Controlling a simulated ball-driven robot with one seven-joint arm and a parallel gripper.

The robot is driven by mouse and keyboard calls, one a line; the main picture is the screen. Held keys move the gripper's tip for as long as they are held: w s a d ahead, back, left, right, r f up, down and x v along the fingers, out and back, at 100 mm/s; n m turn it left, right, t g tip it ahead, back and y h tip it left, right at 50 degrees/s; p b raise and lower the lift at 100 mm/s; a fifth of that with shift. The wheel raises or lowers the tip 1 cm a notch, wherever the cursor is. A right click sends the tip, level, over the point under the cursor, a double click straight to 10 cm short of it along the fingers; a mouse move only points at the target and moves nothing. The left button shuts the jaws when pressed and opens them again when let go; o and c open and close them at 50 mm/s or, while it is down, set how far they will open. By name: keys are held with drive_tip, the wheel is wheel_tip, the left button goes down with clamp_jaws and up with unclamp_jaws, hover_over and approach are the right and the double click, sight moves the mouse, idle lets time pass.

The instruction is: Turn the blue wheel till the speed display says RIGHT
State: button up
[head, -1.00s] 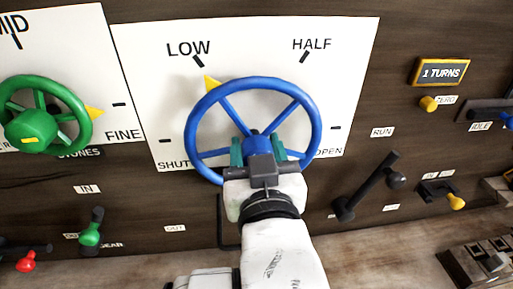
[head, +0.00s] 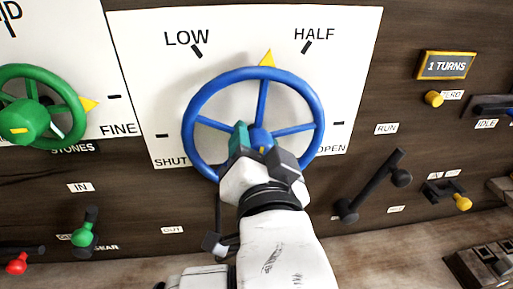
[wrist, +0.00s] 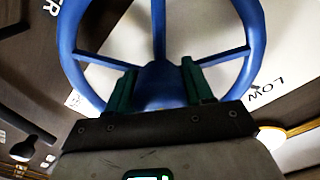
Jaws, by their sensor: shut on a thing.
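The blue wheel (head: 190,125) is mounted on a white dial plate (head: 150,60) marked SHUT, LOW, HALF and OPEN. Its yellow pointer (head: 267,58) is at the top, between LOW and HALF, a little nearer HALF. My gripper (head: 261,140) is shut on the wheel's hub, tilted in the head view. In the wrist view its two teal fingers (wrist: 158,85) stand on either side of the hub, and the blue rim (wrist: 258,40) arches around them. My gripper hides the wheel's lower rim in the head view. No display reading a speed is in view.
A green wheel (head: 70,80) is at left. A small display (head: 446,65) reads 1 TURNS, with a yellow knob (head: 433,98) below it. A dark lever (head: 370,185) by RUN stands close right of my wrist. A green-handled lever (head: 84,232) and a red knob (head: 17,263) are lower left.

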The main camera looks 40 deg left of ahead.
drive_tip(key=shift+m+b, duration=0.35)
drive_tip(key=shift+m, duration=1.55)
drive_tip(key=o, duration=1)
drive_tip(key=b+v, duration=0.1)
drive_tip(key=v, duration=0.9)
drive_tip(key=shift+s+d, duration=0.25)
drive_tip(key=shift+d, duration=0.05)
